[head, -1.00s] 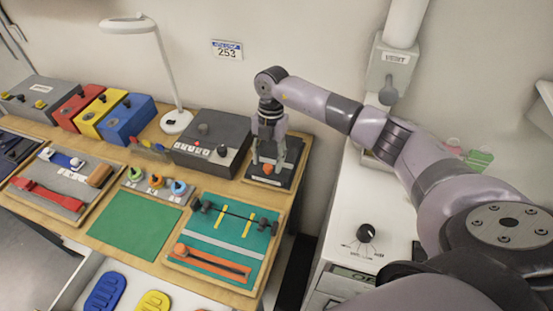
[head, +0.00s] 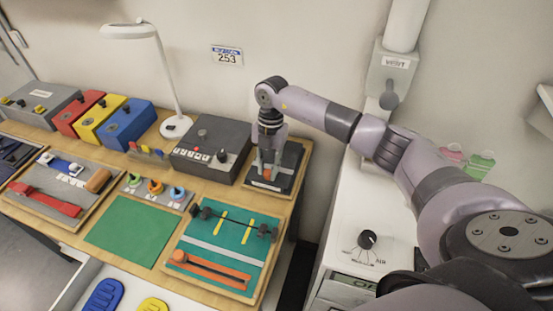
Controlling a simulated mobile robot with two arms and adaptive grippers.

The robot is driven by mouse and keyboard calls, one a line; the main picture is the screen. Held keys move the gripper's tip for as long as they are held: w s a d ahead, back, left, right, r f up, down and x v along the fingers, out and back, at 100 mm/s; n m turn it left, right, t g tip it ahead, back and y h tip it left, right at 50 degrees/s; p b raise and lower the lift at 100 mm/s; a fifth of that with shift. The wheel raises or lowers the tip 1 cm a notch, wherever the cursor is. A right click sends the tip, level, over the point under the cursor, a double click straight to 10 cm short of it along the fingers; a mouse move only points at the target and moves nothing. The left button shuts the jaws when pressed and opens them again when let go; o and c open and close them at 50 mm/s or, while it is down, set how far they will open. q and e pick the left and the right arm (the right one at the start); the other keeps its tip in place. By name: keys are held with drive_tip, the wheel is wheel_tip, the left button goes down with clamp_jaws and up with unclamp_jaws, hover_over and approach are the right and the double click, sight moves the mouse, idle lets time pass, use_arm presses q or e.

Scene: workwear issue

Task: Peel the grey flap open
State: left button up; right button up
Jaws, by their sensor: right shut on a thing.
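The grey flap appears to be part of the small dark board (head: 288,179) at the back right of the wooden table. The flap itself is hard to make out at this size. An orange tab (head: 267,174) shows on this board, between my fingertips. My right gripper (head: 267,172) points down over the board, its fingers shut on the orange tab. The fingers hide part of the board. My left gripper is not in view.
A dark grey box (head: 211,160) with knobs stands just left of the board. A teal board (head: 225,237) with a black bar and an orange strap lies in front. A white cabinet (head: 345,225) with a knob stands right of the table, across a dark gap.

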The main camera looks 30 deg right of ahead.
drive_tip(key=shift+c, duration=0.2)
drive_tip(key=shift+w+d+r+p, duration=0.15)
drive_tip(key=shift+r+p, duration=0.35)
drive_tip(key=shift+r, duration=0.25)
drive_tip(key=shift+w+d+r+p, duration=0.1)
drive_tip(key=shift+r+p, duration=0.4)
drive_tip(key=shift+r, duration=0.35)
drive_tip(key=r, duration=0.1)
drive_tip(key=p, duration=0.1)
drive_tip(key=d+r, duration=0.1)
drive_tip(key=shift+w+r, duration=0.3)
drive_tip(key=shift+w, duration=0.1)
